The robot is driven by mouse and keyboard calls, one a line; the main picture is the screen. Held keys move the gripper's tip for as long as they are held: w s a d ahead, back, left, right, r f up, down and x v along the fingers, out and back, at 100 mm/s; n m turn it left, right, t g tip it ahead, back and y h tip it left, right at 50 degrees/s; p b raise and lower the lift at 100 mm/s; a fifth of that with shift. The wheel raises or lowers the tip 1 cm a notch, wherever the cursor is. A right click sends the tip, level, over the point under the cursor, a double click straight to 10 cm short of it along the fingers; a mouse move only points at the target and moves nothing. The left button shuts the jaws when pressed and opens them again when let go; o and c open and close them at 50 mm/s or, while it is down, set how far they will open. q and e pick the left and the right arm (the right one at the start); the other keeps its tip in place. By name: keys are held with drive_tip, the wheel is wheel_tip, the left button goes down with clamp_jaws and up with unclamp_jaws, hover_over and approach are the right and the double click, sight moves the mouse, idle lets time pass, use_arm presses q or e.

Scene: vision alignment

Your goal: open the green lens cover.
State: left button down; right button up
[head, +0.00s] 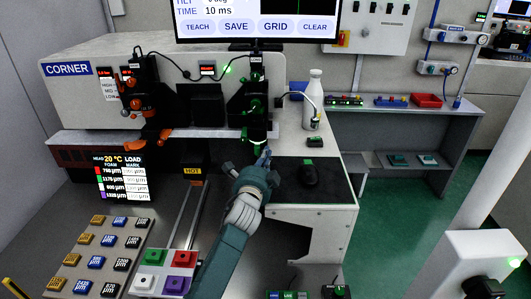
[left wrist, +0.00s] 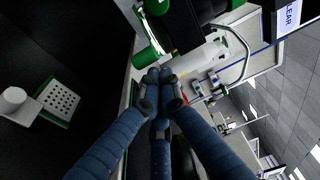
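A dark camera unit with green parts hangs on the right front of the white machine. The green lens cover (head: 257,143) appears to be at its lower end, just above my left gripper. In the left wrist view a green cylindrical part (left wrist: 146,57), likely this cover, is just beyond the fingertips. My left gripper (head: 262,160) reaches up from below; its blue fingers (left wrist: 159,77) converge with their tips close together, and nothing shows between them. I cannot tell whether a tip touches the green part. My right gripper is not in view.
An orange-marked camera unit (head: 135,95) hangs at the left of the machine. A white bottle (head: 314,98) stands right of the green unit. A dark mouse-like object (head: 310,173) lies on the black surface. Coloured buttons (head: 153,257) sit at the front. A screen (head: 258,20) hangs above.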

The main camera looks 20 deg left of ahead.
use_arm(q)
drive_tip(key=shift+s, duration=0.1)
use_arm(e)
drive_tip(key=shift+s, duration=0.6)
use_arm(q)
drive_tip(key=shift+s+a+m+h+p, duration=0.2)
drive_tip(key=shift+m+h+p, duration=0.2)
drive_tip(key=shift+h+p, duration=0.2)
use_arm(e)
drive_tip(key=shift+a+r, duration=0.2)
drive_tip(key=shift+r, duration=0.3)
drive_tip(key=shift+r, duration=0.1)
use_arm(q)
drive_tip(key=shift+s+a+m+h+p, duration=0.3)
drive_tip(key=shift+m+h+p, duration=0.1)
drive_tip(key=shift+h+p, duration=0.2)
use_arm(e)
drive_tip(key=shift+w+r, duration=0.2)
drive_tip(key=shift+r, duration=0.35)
